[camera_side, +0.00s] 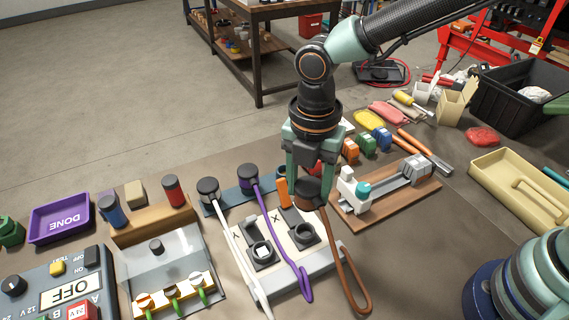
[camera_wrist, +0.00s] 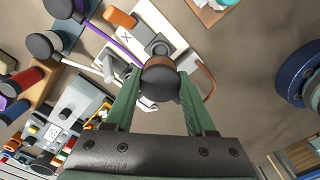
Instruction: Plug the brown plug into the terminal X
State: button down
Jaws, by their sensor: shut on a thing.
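My gripper (camera_side: 312,188) is shut on the brown plug (camera_side: 309,194), a dark cylinder with a brown band, held above the back right of the white terminal board (camera_side: 282,232). Its brown cable (camera_side: 352,280) loops down past the board's right edge. In the wrist view the brown plug (camera_wrist: 161,75) sits between both fingers and appears apart from the nearby socket (camera_wrist: 157,47). Its underside is hidden.
A white-cabled plug (camera_side: 208,188) and a purple-cabled plug (camera_side: 248,174) stand in a blue rack behind the board. An orange piece (camera_side: 283,191) stands beside my gripper. A wooden base with a grey vise-like fixture (camera_side: 390,185) is at right; a switch panel (camera_side: 65,285) is at left.

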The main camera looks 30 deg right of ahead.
jog(key=shift+f, duration=2.6)
jog(key=shift+f, duration=1.7)
jog(key=shift+c, duration=0.8)
grip_release()
jog(key=shift+r, duration=0.1)
notch_tip(320, 180, up, 12)
jog(key=shift+f, duration=0.1)
